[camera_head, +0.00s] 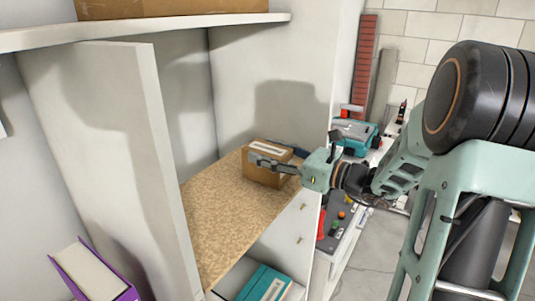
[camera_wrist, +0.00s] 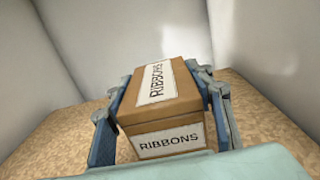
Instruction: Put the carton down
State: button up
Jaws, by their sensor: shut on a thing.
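The carton (camera_head: 262,174) is a small brown box with white labels. In the wrist view the carton (camera_wrist: 187,103) shows the word RIBBONS on its top and front. My gripper (camera_head: 277,157) reaches in from the right, with a finger on each side of the carton, and is shut on it. In the wrist view the gripper fingers (camera_wrist: 160,110) flank the box. The carton is at or just above the speckled tan shelf board (camera_head: 215,215); I cannot tell whether its underside touches. The far lower edge of the carton is hidden.
A white upright panel (camera_head: 120,150) stands left of the board, and a white shelf (camera_head: 200,28) runs above. A purple binder (camera_head: 95,275) is at lower left, a teal box (camera_head: 264,284) below. The board's front left part is bare. A teal toolbox (camera_head: 355,133) sits beyond the cabinet.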

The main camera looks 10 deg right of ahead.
jog(key=o, duration=1.3)
jog(key=shift+f, duration=0.15)
jog(key=shift+r, duration=0.25)
jog(key=b+v, duration=0.2)
jog(key=v, duration=1)
